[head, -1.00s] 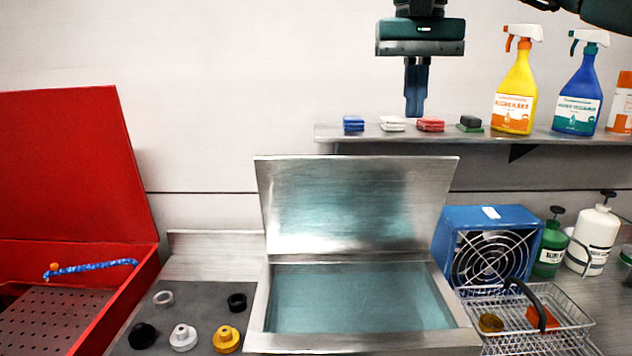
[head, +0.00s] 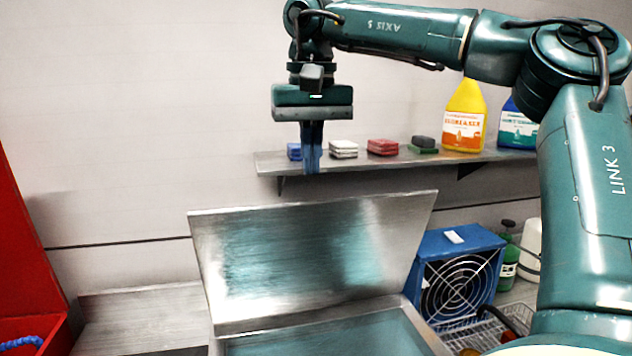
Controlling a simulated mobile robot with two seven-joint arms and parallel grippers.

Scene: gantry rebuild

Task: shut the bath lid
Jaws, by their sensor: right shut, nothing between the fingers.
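The bath lid (head: 300,262) is a flat metal plate. It stands open, leaning back a little from the rear edge of the metal bath (head: 418,322). Blue-green liquid shows in the bath, whose front is cut off by the lower picture edge. My right gripper (head: 312,172) points down, shut and empty, above the lid's top edge in the picture. I see no contact between it and the lid. My right arm comes in from the right. My left gripper is out of view.
A wall shelf (head: 370,161) behind the gripper holds several small blocks and spray bottles (head: 464,118). A blue fan box (head: 455,275) and a wire basket (head: 480,332) stand right of the bath. A red bin (head: 28,255) is at the left.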

